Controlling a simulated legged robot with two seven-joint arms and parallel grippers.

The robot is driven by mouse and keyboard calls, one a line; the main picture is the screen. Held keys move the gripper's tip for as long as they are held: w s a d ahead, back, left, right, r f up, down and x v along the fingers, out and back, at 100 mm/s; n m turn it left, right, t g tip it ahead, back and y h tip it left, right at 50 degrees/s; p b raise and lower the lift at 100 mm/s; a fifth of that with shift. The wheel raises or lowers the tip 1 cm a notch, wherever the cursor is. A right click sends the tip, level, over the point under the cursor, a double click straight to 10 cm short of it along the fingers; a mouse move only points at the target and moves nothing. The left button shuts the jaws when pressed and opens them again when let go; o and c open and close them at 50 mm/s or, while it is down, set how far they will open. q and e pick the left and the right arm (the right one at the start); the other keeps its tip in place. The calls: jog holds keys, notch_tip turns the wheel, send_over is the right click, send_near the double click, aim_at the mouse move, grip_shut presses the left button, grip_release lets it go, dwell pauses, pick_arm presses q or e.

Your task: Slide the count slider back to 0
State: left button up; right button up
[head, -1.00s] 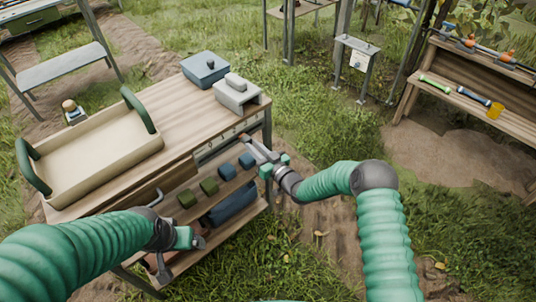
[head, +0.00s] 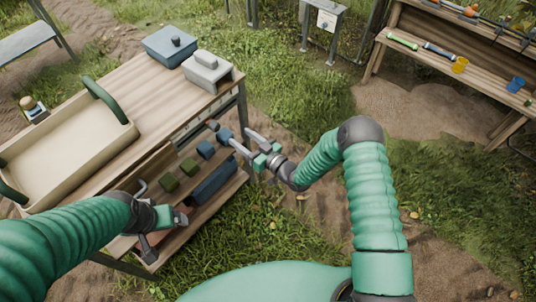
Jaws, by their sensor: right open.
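The count slider seems to be on the pale strip (head: 192,130) along the front edge of the wooden workbench. A small grey knob (head: 213,125) stands out near the strip's right part; its exact setting is too small to read. My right gripper (head: 240,138) is open in front of the bench's right end, its fingers pointing left toward the knob and a blue block (head: 225,135). I cannot tell whether it touches either. My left gripper (head: 163,232) is low before the bench's front left, tilted down, its fingers partly hidden.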

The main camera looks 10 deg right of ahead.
pick_arm(q)
jog(key=r+p, duration=0.2)
jog(key=shift+a+r+p, duration=0.2)
jog(key=shift+r+p, duration=0.15)
pick_arm(e)
jog(key=v, duration=1)
jog(key=shift+s+d+f, duration=0.15)
jog(key=shift+s+d, duration=0.1)
jog(key=shift+s, duration=0.05)
pick_arm(q)
jog(key=shift+r, duration=0.1)
pick_arm(e)
jog(key=v, duration=1.6)
jog(key=shift+s+d, duration=0.3)
jog(key=shift+s, duration=0.05)
pick_arm(q)
jog(key=shift+c, duration=0.3)
pick_arm(e)
jog(key=shift+f, duration=0.1)
